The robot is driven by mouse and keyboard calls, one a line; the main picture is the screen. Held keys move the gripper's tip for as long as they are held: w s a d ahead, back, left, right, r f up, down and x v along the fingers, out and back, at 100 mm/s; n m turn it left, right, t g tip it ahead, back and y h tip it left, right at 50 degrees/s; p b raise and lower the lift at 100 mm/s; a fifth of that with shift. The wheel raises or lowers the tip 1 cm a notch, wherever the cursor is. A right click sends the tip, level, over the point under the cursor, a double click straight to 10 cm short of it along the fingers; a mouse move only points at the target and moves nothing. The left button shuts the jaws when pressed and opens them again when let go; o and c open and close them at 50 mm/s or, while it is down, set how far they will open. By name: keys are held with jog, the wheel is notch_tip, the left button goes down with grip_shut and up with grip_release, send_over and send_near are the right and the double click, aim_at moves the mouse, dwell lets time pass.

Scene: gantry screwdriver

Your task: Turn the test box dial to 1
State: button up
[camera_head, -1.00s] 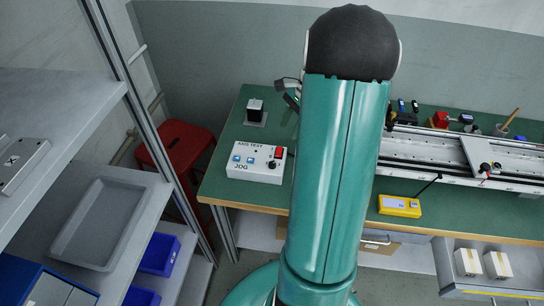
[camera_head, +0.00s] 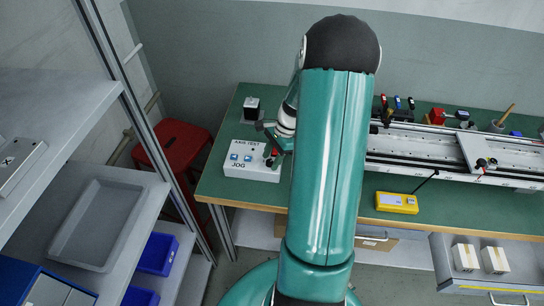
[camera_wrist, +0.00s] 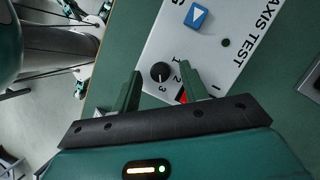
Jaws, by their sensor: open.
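The white test box (camera_head: 245,172) stands on the green bench in the head view, marked AXIS TEST and JOG. It fills the middle of the wrist view (camera_wrist: 222,62). Its black round dial (camera_wrist: 160,72) has 1, 2 and 3 printed around it. A pale mark on the dial appears to face the 3, but it is small. My gripper (camera_wrist: 160,76) is open above the box, with one finger on each side of the dial in the picture. I cannot tell whether the fingers touch it. A red switch (camera_wrist: 182,97) is partly hidden by the right finger.
Blue arrow buttons (camera_head: 241,157) sit on the box face. A yellow meter (camera_head: 397,203) and the gantry rail (camera_head: 415,155) lie to the right. A red stool (camera_head: 178,150) and shelves are at the left.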

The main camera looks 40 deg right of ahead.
grip_shut()
